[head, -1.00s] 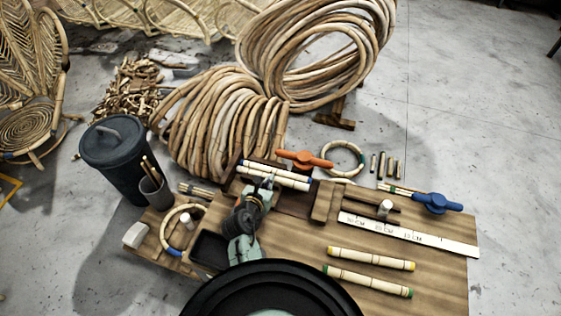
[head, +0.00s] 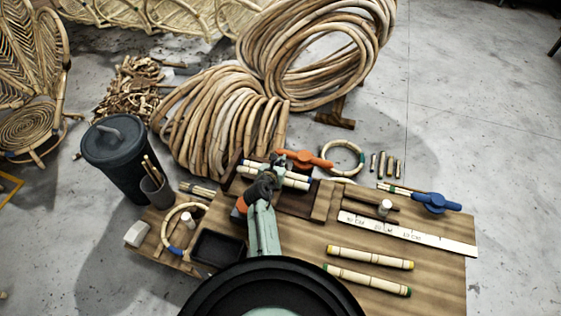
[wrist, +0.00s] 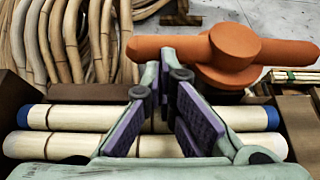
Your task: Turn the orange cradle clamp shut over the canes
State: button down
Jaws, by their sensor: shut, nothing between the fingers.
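The orange cradle clamp (head: 305,160) is a bar with a round hub at the back of the bench. In the wrist view, its hub (wrist: 232,48) is right of centre and its left arm reaches behind my fingertips. My gripper (head: 277,161) is shut and empty, above the canes at the clamp's left arm. In the wrist view, its purple-padded fingers (wrist: 166,70) hide part of the canes. I cannot tell whether they touch the clamp.
A blue clamp (head: 437,203) and a ruler (head: 410,233) are at the right. Two more canes (head: 370,257) lie at the front right. A dark tray (head: 217,248) and a cane ring (head: 180,228) are at the left. Big cane coils (head: 220,120) stand behind the bench.

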dwell(0.3)
jog(key=shift+w+a+m+h+b, duration=0.1)
jog(key=shift+w+m+h+b, duration=0.2)
jog(key=shift+h+b, duration=0.15)
